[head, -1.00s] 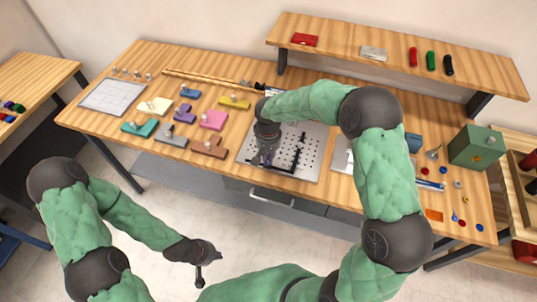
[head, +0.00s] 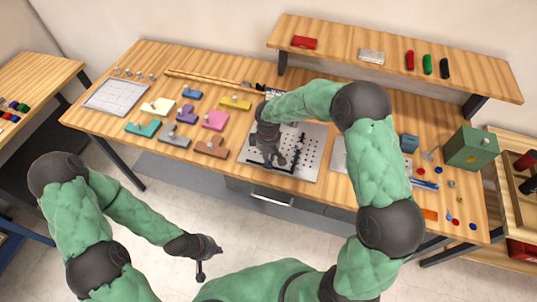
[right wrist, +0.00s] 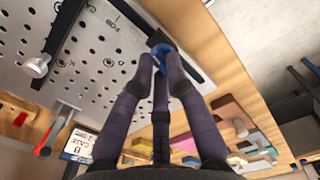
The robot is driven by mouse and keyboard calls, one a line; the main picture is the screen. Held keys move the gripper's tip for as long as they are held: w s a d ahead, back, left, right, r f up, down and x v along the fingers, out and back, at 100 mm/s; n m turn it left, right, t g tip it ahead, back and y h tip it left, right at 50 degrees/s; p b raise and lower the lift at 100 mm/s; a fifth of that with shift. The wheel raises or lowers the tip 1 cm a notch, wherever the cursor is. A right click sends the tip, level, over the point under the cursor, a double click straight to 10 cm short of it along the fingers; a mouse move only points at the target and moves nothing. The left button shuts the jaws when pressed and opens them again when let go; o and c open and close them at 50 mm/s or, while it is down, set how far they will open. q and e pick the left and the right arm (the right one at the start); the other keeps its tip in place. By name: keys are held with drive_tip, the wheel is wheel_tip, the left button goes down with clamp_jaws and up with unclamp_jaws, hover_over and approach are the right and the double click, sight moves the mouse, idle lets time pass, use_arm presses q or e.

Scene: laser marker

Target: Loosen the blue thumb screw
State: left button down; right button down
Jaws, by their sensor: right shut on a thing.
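The blue thumb screw (right wrist: 162,50) shows in the right wrist view between my fingertips, at the end of a black bar (right wrist: 150,28) by the edge of a perforated metal plate (right wrist: 92,62). My right gripper (right wrist: 160,64) is shut on the screw, and its fingers cover part of it. In the head view my right gripper (head: 274,162) is over the front left part of the plate (head: 312,158), and the screw is hidden there. My left gripper (head: 201,272) hangs in front of the table, apart from everything. Its finger opening cannot be made out.
Several coloured blocks, such as a brown one (head: 211,147), lie left of the plate. A green box (head: 471,148) and small coloured parts are at the right. A raised shelf (head: 340,46) runs along the back. Floor lies before the table.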

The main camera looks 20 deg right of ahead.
drive_tip(key=shift+n+p, duration=0.35)
drive_tip(key=shift+n, duration=0.75)
drive_tip(key=shift+w, duration=0.1)
drive_tip(key=c, duration=1.2)
unclamp_jaws()
drive_tip(key=shift+c, duration=0.2)
wheel_tip(320, 180, up, 12)
